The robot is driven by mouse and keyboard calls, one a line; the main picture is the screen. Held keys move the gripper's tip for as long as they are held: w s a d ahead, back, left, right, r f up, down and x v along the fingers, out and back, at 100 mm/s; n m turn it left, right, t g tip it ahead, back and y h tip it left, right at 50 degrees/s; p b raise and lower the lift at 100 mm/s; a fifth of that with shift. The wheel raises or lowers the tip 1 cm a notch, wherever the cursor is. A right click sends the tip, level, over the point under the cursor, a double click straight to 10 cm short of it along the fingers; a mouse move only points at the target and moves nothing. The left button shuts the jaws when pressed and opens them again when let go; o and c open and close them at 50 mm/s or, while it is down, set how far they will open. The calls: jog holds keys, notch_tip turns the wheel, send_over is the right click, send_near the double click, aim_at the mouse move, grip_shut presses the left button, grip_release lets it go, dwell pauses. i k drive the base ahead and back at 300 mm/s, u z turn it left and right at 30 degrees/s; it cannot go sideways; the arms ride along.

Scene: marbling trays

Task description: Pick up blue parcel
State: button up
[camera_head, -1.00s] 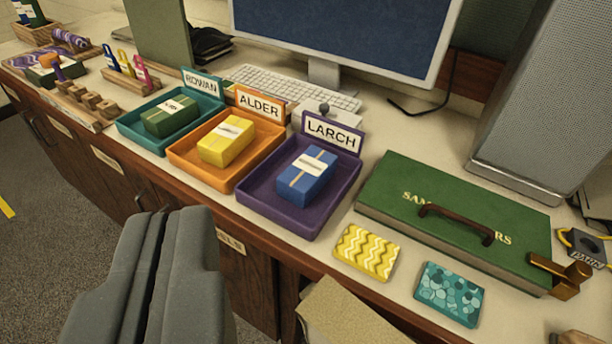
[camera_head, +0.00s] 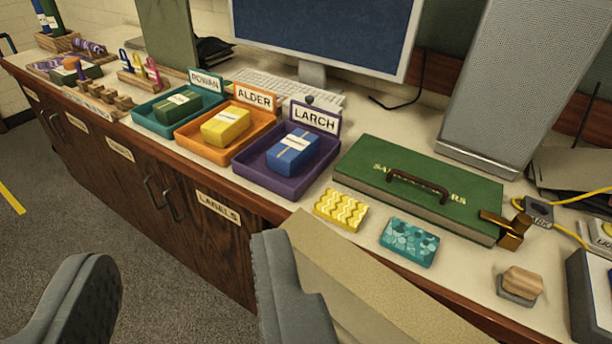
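The blue parcel (camera_head: 293,151) has a pale label and band. It lies in the purple tray (camera_head: 268,182) with the LARCH sign (camera_head: 315,117) behind it. My gripper (camera_head: 170,290) is in the lower left, its two grey fingers spread wide with nothing between them. It is in front of the cabinet, apart from the parcel and nearer to the camera.
The orange ALDER tray (camera_head: 194,145) holds a yellow parcel (camera_head: 226,126). The teal ROWAN tray (camera_head: 150,123) holds a green parcel (camera_head: 178,106). A green case (camera_head: 440,195) and two patterned pieces lie to the right. A monitor (camera_head: 318,35) stands behind.

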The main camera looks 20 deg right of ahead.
aim_at(288, 156)
jog(key=z, duration=0.2)
jog(key=i, duration=0.9)
jog(key=u, duration=0.5)
